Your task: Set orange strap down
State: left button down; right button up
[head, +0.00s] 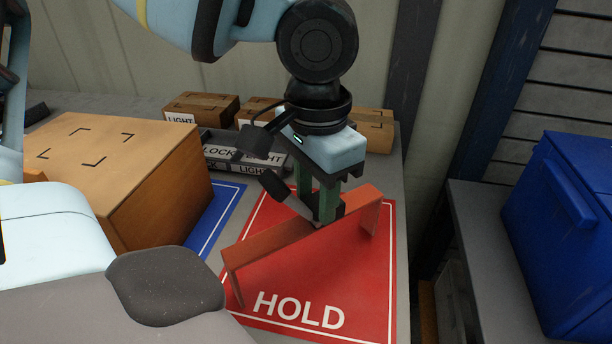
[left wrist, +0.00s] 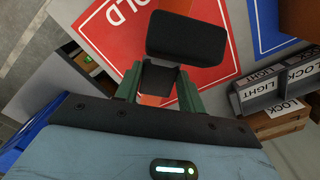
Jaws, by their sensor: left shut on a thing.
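The orange strap (head: 275,243) is a long flat bar with a bent-down leg at each end. It stands over the red mat (head: 350,285) marked HOLD, slanting up to the right in the head view. I cannot tell whether its legs touch the mat. My left gripper (head: 322,218) points down and is shut on the strap near its middle. In the left wrist view, a small piece of the orange strap (left wrist: 152,100) shows between the green fingers of my left gripper (left wrist: 158,92); a black block hides part of the view. My right gripper is not in view.
Behind are grey bins labelled LIGHT and LOCK (head: 240,155) and several small cartons (head: 200,106). A blue container (head: 565,235) stands on a separate surface at right, across a gap.

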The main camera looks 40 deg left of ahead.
pick_arm(q)
jog(key=shift+w+f, duration=0.15)
jog(key=shift+f, duration=0.1)
jog(key=shift+d+r, duration=0.1)
jog(key=shift+d, duration=0.05)
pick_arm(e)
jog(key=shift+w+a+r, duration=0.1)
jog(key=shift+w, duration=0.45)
pick_arm(q)
jog(key=c, duration=0.9)
grip_release()
jog(key=shift+f, duration=0.2)
jog(key=shift+o, duration=0.2)
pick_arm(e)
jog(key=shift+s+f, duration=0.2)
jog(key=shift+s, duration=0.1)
pick_arm(q)
notch_tip(320, 180, up, 12)
jog(key=p, duration=0.2)
jog(key=shift+r, duration=0.2)
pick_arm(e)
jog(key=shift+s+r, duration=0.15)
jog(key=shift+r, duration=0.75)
